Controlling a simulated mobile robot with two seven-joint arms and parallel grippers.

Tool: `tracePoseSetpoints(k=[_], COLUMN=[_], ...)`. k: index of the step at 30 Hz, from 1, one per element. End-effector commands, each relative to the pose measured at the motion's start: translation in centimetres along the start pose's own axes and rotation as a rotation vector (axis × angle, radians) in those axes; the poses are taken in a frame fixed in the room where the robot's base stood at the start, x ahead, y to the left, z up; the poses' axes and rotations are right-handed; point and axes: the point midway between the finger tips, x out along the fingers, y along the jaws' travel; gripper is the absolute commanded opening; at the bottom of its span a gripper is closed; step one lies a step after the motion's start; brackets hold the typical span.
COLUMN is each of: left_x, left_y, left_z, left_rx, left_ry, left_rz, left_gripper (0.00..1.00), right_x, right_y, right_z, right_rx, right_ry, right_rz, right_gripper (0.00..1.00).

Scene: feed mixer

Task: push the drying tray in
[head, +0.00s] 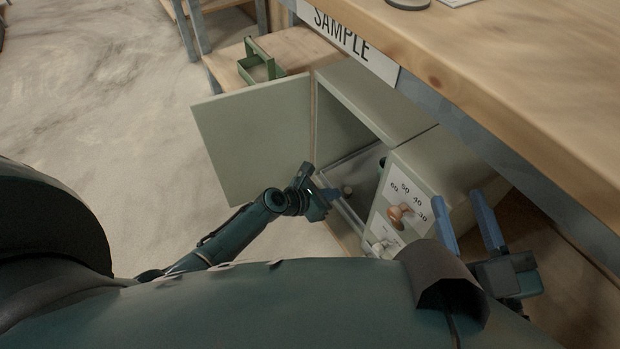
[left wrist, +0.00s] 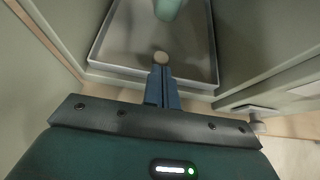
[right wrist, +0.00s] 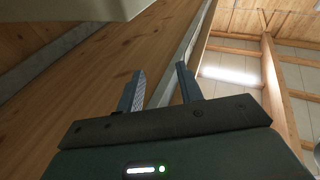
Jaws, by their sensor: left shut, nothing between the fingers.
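The drying tray, a shallow grey metal tray with a raised rim (left wrist: 115,68), lies inside the open oven (head: 345,140). Its front rim also shows in the head view (head: 350,213). In the head view my left gripper (head: 333,194) reaches into the oven opening. My right gripper (head: 466,215) is open and empty beside the oven's control side.
The oven door (head: 258,135) stands wide open on the left. A copper dial (head: 400,213) is on the control panel. A pale green cylinder (left wrist: 166,8) shows over the tray. The wooden bench top (head: 500,60) overhangs the oven. A green frame-like box (head: 260,62) stands behind on a low table.

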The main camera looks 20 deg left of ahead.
Motion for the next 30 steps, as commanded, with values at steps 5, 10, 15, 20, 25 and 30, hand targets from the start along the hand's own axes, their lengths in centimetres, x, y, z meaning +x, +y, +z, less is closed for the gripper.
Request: tracePoseSetpoints(k=[5, 10, 15, 20, 25, 30], left_x=[-4.8, -8.3, -10.3, -11.0, -11.0, -11.0], left_y=[0.0, 0.0, 0.0, 0.0, 0.0, 0.0], left_z=[0.3, 0.1, -0.1, -0.3, -0.3, -0.3], left_rx=[0.0, 0.001, -0.001, 0.0, 0.0, 0.0], left_ry=[0.007, 0.008, 0.008, 0.008, 0.008, 0.009], left_rz=[0.0, -0.001, -0.002, -0.002, -0.002, -0.002], left_gripper=[0.0, 0.0, 0.0, 0.0, 0.0, 0.0], right_x=[-0.6, -0.8, -1.0, -1.0, -1.0, -1.0], right_y=[0.3, 0.5, 0.6, 0.7, 0.7, 0.7], right_z=[0.6, 0.6, 0.7, 0.9, 0.9, 0.9], right_rx=[-0.057, -0.099, -0.112, -0.116, -0.116, -0.116], right_ry=[-0.069, -0.092, -0.117, -0.126, -0.127, -0.127], right_rz=[0.013, 0.016, 0.021, 0.024, 0.024, 0.024], right_gripper=[0.36, 0.36, 0.36, 0.36, 0.36, 0.36])
